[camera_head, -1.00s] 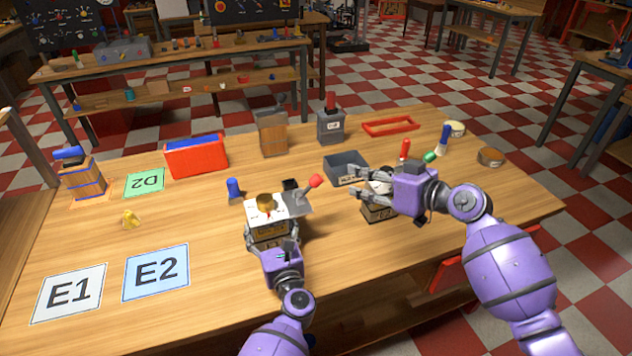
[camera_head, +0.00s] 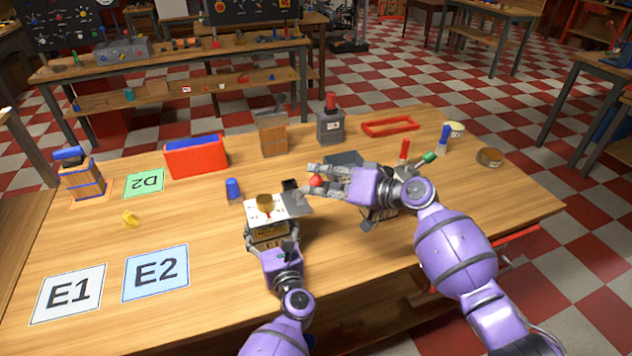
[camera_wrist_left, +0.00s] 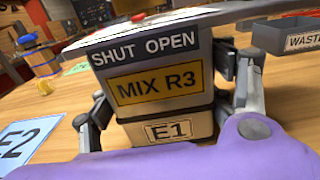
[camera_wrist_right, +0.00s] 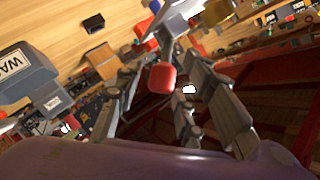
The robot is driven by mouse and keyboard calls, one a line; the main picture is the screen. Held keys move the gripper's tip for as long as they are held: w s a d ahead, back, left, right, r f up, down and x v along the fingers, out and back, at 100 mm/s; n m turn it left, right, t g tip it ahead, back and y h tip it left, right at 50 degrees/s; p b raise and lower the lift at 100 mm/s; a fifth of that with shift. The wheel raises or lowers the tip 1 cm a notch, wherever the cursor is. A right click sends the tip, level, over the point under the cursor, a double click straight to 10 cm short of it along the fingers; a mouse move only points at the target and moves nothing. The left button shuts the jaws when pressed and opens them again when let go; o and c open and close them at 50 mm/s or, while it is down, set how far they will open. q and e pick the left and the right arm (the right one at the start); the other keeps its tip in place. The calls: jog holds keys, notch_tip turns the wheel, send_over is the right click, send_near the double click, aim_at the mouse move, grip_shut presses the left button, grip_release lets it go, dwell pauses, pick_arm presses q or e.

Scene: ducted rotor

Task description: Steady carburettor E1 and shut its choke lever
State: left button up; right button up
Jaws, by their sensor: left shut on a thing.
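Carburettor E1 (camera_head: 268,232) stands on the table, with a white top plate, a brass cap and an "E1" label in the left wrist view (camera_wrist_left: 168,130). That view also shows its "SHUT OPEN" and "MIX R3" labels. My left gripper (camera_head: 273,247) is shut on its body from the front, one finger on each side. The choke lever (camera_head: 296,205) is a grey arm ending in a red knob (camera_head: 315,181), pointing up and right. My right gripper (camera_wrist_right: 165,85) is open, its fingers on both sides of the red knob; contact is not clear.
E1 (camera_head: 68,293) and E2 (camera_head: 156,271) mats lie bare at the front left.

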jog(key=shift+x, duration=0.9)
jog(key=shift+c, duration=0.4)
jog(key=shift+s, duration=0.1)
grip_shut()
